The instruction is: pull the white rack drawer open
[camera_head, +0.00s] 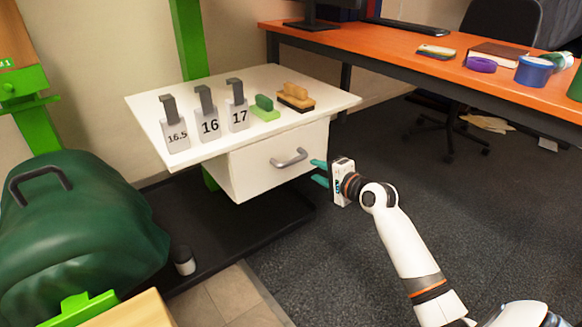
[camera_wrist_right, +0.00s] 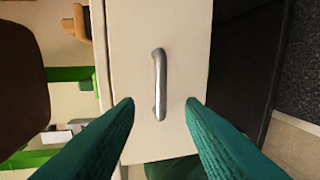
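The white rack drawer (camera_head: 262,165) sits under the white rack top and looks shut. Its grey bar handle (camera_head: 289,159) is on the front face. My right gripper (camera_head: 319,173) is open, with its teal fingers pointing at the drawer front just right of the handle and apart from it. In the right wrist view the handle (camera_wrist_right: 160,84) stands ahead, between the lines of the two open fingers (camera_wrist_right: 160,103), with nothing held. The drawer front (camera_wrist_right: 135,30) fills the middle there. My left gripper does not show in either view.
On the rack top (camera_head: 330,97) stand several grey gauges marked 16.5, 16 and 17 (camera_head: 238,114), a green brush (camera_head: 264,108) and a wooden brush (camera_head: 295,97). An orange desk (camera_head: 400,50) is behind right. A green saddle (camera_head: 80,235) is left. Floor before the drawer is clear.

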